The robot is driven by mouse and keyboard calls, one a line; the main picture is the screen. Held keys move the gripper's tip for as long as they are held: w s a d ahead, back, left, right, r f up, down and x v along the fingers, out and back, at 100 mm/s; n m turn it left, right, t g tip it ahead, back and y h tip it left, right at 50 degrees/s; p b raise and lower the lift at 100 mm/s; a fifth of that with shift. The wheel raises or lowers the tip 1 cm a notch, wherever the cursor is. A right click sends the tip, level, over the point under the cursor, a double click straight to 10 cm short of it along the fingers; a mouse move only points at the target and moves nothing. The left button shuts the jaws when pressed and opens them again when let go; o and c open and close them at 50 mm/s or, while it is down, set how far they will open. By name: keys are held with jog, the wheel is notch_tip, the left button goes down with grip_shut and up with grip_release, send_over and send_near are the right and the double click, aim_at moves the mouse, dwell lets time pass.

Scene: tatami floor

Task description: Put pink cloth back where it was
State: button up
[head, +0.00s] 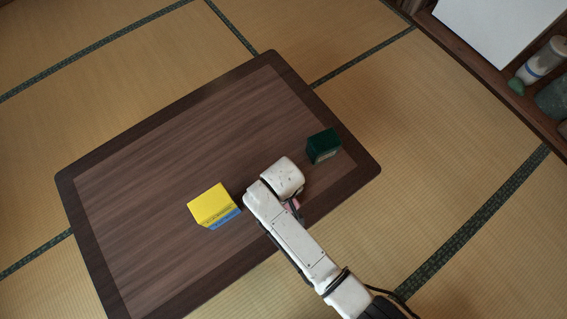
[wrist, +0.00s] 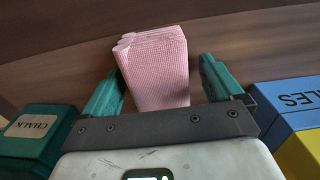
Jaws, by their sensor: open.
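The pink cloth (wrist: 154,68) is folded into a thick block and shows in the wrist view, on the brown wooden table (head: 150,150). My gripper (wrist: 158,85) is open, with its green fingers on either side of the cloth. I cannot tell whether the fingers touch it. In the head view only a small pink bit of the cloth (head: 292,205) shows beside my white arm, which hides the rest of it and the fingers.
A dark green chalk box (head: 323,146) stands near the table's right corner; in the wrist view it (wrist: 38,135) is left of my gripper. A yellow and blue box (head: 212,204) stands left of my arm, close by. The table's upper left part is clear. A shelf (head: 480,60) is at the upper right.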

notch_tip(320, 180, up, 12)
jog(key=p, duration=0.5)
jog(key=shift+r, duration=0.15)
jog(key=s+d+r+m, duration=0.2)
jog(key=s+d+r, duration=0.1)
jog(key=d, duration=0.6)
jog(key=s+d+r+m, duration=0.2)
jog(key=s+d, duration=0.4)
jog(key=d, duration=0.3)
jog(key=s+d+r+m+t, duration=0.1)
jog(key=s+d+r+m, duration=0.2)
jog(key=d, duration=0.5)
jog(key=shift+s+d+r, duration=0.3)
jog(key=shift+s+d, duration=0.1)
jog(key=shift+s, duration=0.35)
